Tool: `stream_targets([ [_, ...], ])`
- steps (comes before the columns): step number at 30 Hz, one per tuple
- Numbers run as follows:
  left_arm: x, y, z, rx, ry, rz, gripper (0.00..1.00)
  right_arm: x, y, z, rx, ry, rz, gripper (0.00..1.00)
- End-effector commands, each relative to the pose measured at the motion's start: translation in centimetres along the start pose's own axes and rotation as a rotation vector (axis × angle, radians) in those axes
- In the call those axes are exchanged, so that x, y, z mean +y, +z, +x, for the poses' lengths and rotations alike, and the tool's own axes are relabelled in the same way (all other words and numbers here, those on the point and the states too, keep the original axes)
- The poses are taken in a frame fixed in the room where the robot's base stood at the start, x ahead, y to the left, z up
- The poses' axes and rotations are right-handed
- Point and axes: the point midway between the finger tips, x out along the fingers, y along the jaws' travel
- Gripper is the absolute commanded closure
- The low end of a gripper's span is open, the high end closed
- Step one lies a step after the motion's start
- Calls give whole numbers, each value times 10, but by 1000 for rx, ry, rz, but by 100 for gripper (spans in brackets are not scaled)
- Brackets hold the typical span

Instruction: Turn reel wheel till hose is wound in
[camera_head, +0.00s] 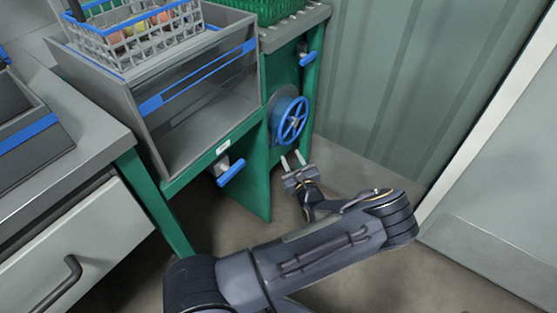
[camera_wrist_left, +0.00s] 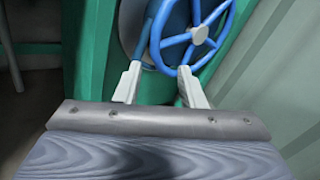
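The blue reel wheel (camera_head: 292,120) has spokes and is mounted on a round blue-grey disc on the side of the green bench frame. In the left wrist view the wheel (camera_wrist_left: 200,36) has a pale hub and fills the top middle. My left gripper (camera_head: 292,160) is just below the wheel with two pale fingers pointing up at it. In the left wrist view its fingers (camera_wrist_left: 158,76) are apart with nothing gripped, close to the lower rim; I cannot tell if they touch it. No hose can be made out. My right gripper is out of view.
A blue lever handle (camera_head: 231,172) sticks out left of the wheel and another (camera_head: 308,58) above it. A grey bin (camera_head: 205,125) and a wire basket (camera_head: 150,50) are upper left. A green ribbed wall (camera_head: 400,80) stands to the right.

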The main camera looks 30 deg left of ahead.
Motion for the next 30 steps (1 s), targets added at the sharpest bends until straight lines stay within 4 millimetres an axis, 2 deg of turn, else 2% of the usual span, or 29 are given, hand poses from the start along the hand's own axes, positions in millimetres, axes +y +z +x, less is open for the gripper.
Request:
stream_targets([
  [5, -2, -1, 12, -6, -7, -76, 64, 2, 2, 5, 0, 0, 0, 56],
  [18, -3, 0, 74, -6, -8, -74, 64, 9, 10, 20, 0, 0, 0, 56],
  [29, -4, 1, 81, -5, -9, -71, 64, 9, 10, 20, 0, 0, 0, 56],
  [30, -4, 1, 81, -5, -9, -71, 67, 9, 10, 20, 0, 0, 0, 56],
])
